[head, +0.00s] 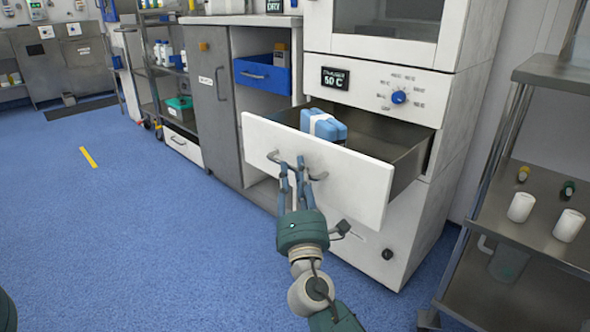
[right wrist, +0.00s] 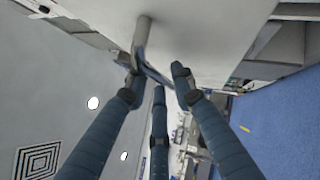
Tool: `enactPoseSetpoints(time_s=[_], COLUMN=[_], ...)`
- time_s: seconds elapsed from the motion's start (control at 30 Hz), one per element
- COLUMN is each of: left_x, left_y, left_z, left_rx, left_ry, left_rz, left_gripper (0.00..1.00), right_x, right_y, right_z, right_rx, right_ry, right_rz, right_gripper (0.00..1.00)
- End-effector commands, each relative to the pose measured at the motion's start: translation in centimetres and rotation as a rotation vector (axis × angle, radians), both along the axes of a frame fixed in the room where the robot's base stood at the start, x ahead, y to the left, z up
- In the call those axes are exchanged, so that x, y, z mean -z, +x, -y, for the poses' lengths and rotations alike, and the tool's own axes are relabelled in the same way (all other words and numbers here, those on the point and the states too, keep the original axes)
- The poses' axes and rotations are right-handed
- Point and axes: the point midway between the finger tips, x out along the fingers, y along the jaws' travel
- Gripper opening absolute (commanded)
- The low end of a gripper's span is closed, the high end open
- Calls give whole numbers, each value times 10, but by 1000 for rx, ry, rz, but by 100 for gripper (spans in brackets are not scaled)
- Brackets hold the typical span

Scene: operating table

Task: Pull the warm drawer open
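The warm drawer (head: 350,182) stands pulled well out below the oven's control panel, with its white front facing me and its metal inside showing. A blue pack with a white band (head: 324,125) lies in it. The bar handle (head: 270,155) is on the drawer front; it also shows in the right wrist view (right wrist: 141,33). My right gripper (head: 292,170) is at this handle, its blue fingers drawn in around the bar. The right wrist view shows the fingertips (right wrist: 155,72) on either side of it. The exact contact is partly hidden. My left gripper is not in view.
The panel display (head: 335,78) reads 50 C, beside a blue knob (head: 399,96). A metal shelf rack (head: 520,225) with white cups stands close on the right. A grey cabinet door (head: 213,105) is at the left. The blue floor (head: 150,230) is clear to the left.

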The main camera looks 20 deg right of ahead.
Motion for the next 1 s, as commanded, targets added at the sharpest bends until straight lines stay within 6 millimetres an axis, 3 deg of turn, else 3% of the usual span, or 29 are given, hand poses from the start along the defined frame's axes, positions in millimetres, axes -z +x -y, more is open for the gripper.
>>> enactPoseSetpoints(time_s=[0.3,0.5,0.7,1.0], left_x=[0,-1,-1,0], left_y=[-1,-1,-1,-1], left_z=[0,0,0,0], left_rx=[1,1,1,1], left_ry=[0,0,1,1], left_rz=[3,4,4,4], left_gripper=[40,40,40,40], right_x=[27,39,43,43], right_y=[-59,-87,-97,-97], right_z=[-18,-26,-29,-29], right_rx=[1,2,3,3], right_ry=[1,-1,-1,-1], right_rz=[-5,-3,0,0], right_gripper=[24,24,24,24])
